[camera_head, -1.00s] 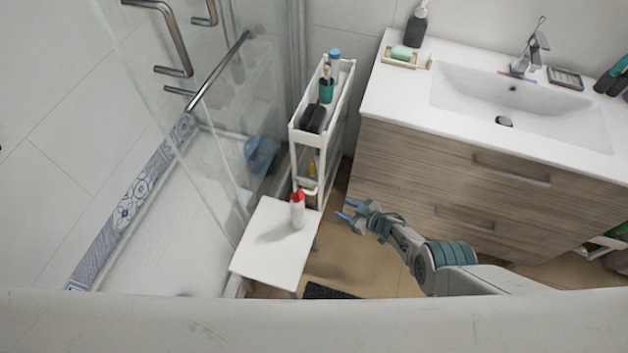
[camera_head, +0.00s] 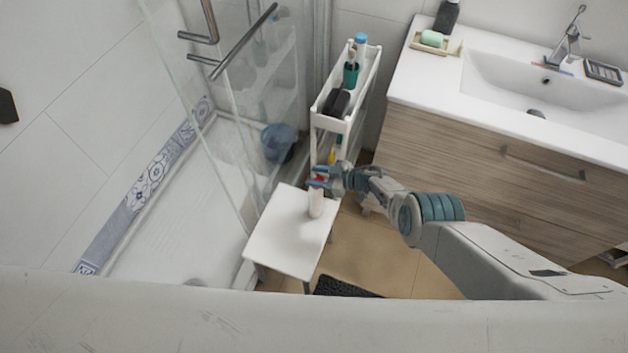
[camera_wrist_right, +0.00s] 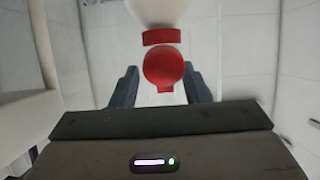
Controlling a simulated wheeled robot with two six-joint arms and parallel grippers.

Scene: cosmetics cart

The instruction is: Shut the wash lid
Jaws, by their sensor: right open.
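The wash bottle (camera_head: 316,206) is white and stands upright on the white stool (camera_head: 275,247). Its red lid (camera_wrist_right: 164,70) shows in the right wrist view as a round piece joined to a red collar (camera_wrist_right: 161,36) on the white bottle (camera_wrist_right: 160,10); it looks swung open from the collar. My right gripper (camera_head: 318,178) is at the bottle's top and partly hides the red part in the head view. In the wrist view its open fingers (camera_wrist_right: 161,75) lie on either side of the lid, with gaps at both sides. My left gripper is not in view.
A narrow white cart (camera_head: 328,124) with toiletries stands just behind the stool. The glass shower screen (camera_head: 215,130) is to the left, and the wooden vanity (camera_head: 480,150) with its sink is to the right. Tan floor lies open between stool and vanity.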

